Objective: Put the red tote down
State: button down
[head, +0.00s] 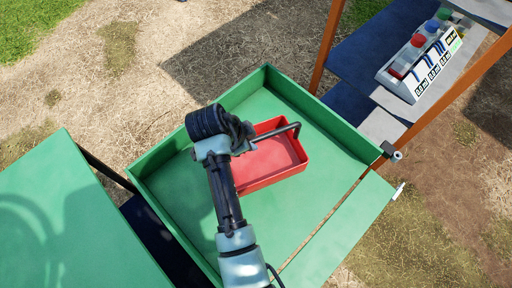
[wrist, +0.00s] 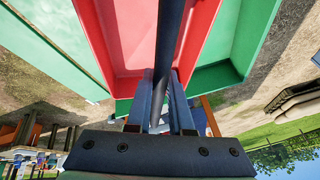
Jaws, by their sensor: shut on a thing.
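The red tote (head: 268,161) is an open, shallow rectangular box with a grey bar handle across its top. In the head view it is over the floor of a green tray-like bench (head: 190,210) with raised walls; I cannot tell whether it touches the floor. My gripper (head: 247,140) is at the tote's left side, shut on its handle. In the wrist view the fingers (wrist: 160,110) clasp the dark handle bar, with the red tote (wrist: 130,45) beyond it. The tote looks empty where it shows. My arm hides part of its left side.
A shelf rack with orange posts (head: 328,45) stands at the upper right, holding a white bottle carrier (head: 408,75) with red- and blue-capped bottles. A green surface (head: 70,215) is at the left. The bench floor around the tote looks clear.

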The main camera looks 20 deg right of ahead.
aim_at(255, 159)
notch_tip(255, 159, down, 10)
jog(key=b, duration=0.3)
jog(key=shift+w+d+f, duration=0.1)
jog(key=shift+d+f, duration=0.05)
jog(key=c, duration=0.8)
grip_release()
jog(key=p+v, duration=0.3)
jog(key=v, duration=0.9)
jog(key=shift+p, duration=0.3)
